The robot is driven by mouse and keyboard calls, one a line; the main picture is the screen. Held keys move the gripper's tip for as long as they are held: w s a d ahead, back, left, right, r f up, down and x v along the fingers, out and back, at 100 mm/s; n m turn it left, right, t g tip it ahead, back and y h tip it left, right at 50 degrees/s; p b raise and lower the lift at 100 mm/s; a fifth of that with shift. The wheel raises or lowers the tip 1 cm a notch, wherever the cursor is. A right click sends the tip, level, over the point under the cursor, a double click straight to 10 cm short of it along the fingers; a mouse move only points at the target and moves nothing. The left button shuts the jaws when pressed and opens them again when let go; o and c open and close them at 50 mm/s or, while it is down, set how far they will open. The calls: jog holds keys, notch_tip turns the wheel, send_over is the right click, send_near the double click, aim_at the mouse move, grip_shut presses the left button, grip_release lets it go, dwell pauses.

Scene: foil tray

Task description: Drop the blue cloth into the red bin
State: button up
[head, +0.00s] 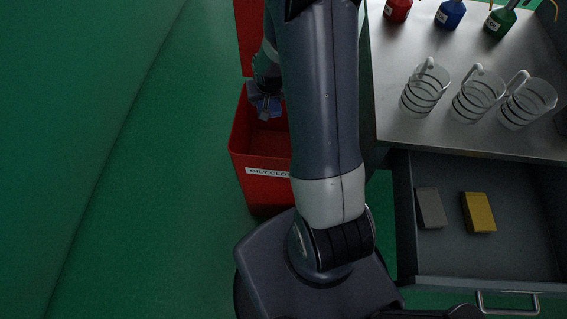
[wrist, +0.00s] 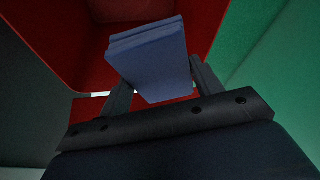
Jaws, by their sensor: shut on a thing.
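The blue cloth (wrist: 152,58) is a folded block held between the two fingers of my gripper (wrist: 155,85) in the wrist view. My gripper (head: 265,100) is shut on it. The red bin (head: 240,142) stands on the floor left of the bench, with a raised red lid behind it and a white label on its front. In the head view the cloth (head: 267,104) shows small at the bin's opening. My arm hides the right part of the bin. The red walls of the bin (wrist: 205,18) surround the cloth in the wrist view.
A metal bench (head: 410,135) on the right bears several clear banded jugs (head: 477,97) and red, blue and green bottles (head: 450,14). Below, an open drawer (head: 450,258) holds a grey block (head: 430,208) and a yellow block (head: 478,212). The green floor (head: 170,170) on the left is clear.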

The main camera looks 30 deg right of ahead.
jog(key=b, duration=0.1)
jog(key=d+f+b, duration=0.1)
jog(key=b, duration=0.1)
jog(key=shift+d+f+m, duration=0.1)
jog(key=shift+d+m, duration=0.15)
jog(key=shift+m, duration=0.05)
jog(key=s+d+f+m+h+b, duration=0.1)
jog(key=f+b, duration=0.5)
jog(key=b, duration=0.6)
jog(key=s+d, duration=0.1)
jog(key=d, duration=0.1)
jog(key=shift+s+d+m+b, duration=0.15)
jog(key=shift+d+m+b, duration=0.15)
jog(key=shift+d+b, duration=0.1)
jog(key=shift+r, duration=0.1)
jog(key=o, duration=1)
jog(key=shift+o, duration=0.2)
